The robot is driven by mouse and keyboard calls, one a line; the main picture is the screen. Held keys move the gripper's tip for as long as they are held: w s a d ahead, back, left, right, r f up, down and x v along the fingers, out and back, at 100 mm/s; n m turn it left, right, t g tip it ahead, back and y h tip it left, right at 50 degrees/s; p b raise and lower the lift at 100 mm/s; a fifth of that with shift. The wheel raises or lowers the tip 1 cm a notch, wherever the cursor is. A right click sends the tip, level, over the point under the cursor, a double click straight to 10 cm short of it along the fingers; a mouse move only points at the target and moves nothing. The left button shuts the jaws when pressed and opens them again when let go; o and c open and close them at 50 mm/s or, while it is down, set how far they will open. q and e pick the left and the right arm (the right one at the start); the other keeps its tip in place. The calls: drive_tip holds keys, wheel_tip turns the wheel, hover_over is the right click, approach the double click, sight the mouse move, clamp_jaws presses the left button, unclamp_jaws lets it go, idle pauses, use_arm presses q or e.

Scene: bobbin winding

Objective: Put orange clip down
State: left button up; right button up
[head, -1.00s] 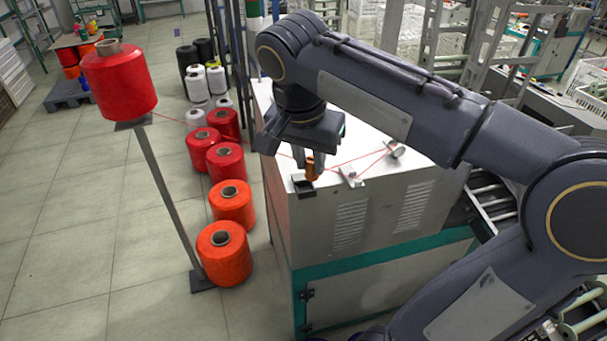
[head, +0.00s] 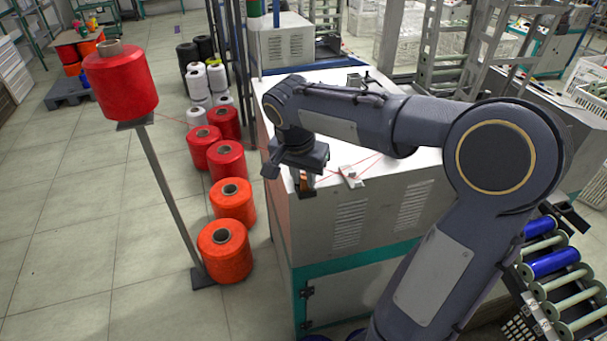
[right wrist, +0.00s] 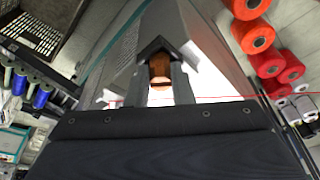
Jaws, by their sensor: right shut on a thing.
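The small orange clip (head: 304,184) is between the fingers of my right gripper (head: 303,178), low over the left front edge of the white machine top (head: 336,192). In the right wrist view the orange clip (right wrist: 160,68) shows between the two grey fingers of my right gripper (right wrist: 160,82), which is shut on it. A small dark holder (head: 305,193) is directly under the clip; its dark rim (right wrist: 160,44) frames the clip in the wrist view. I cannot tell whether the clip touches the holder. My left gripper is out of view.
A red thread runs from the red bobbin (head: 121,85) on its stand past my right gripper to a small metal guide (head: 350,176) on the machine. Red and orange bobbins (head: 224,252) stand on the floor to the left. A rack of blue rolls (head: 555,262) is at right.

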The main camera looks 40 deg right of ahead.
drive_tip(key=shift+f, duration=0.1)
drive_tip(key=shift+f+b, duration=0.2)
drive_tip(key=shift+b, duration=0.1)
drive_tip(key=o, duration=0.9)
drive_tip(key=shift+r, duration=0.1)
drive_tip(key=v, duration=1.2)
drive_tip(key=s+a+f+n+t+y, duration=0.1)
drive_tip(key=s+a+f+n+y, duration=0.1)
drive_tip(key=s+f, duration=0.3)
drive_tip(key=s+a+f+n+t+y, duration=0.2)
drive_tip(key=s+a+f+n, duration=0.2)
drive_tip(key=s+a+n, duration=0.1)
drive_tip(key=s+a+f+n+t+y, duration=0.1)
drive_tip(key=s+a+f+n+y, duration=0.1)
drive_tip(key=s+a+f+n, duration=0.1)
drive_tip(key=shift+s+a+f+n+p, duration=0.15)
drive_tip(key=shift+s+a+f+n, duration=0.1)
drive_tip(key=shift+s+f, duration=0.5)
drive_tip(key=shift+s+a+f+n+p, duration=0.15)
drive_tip(key=shift+s+f+n, duration=0.1)
drive_tip(key=shift+s+f, duration=0.55)
drive_tip(key=shift+s+r, duration=0.1)
drive_tip(key=shift+r, duration=0.05)
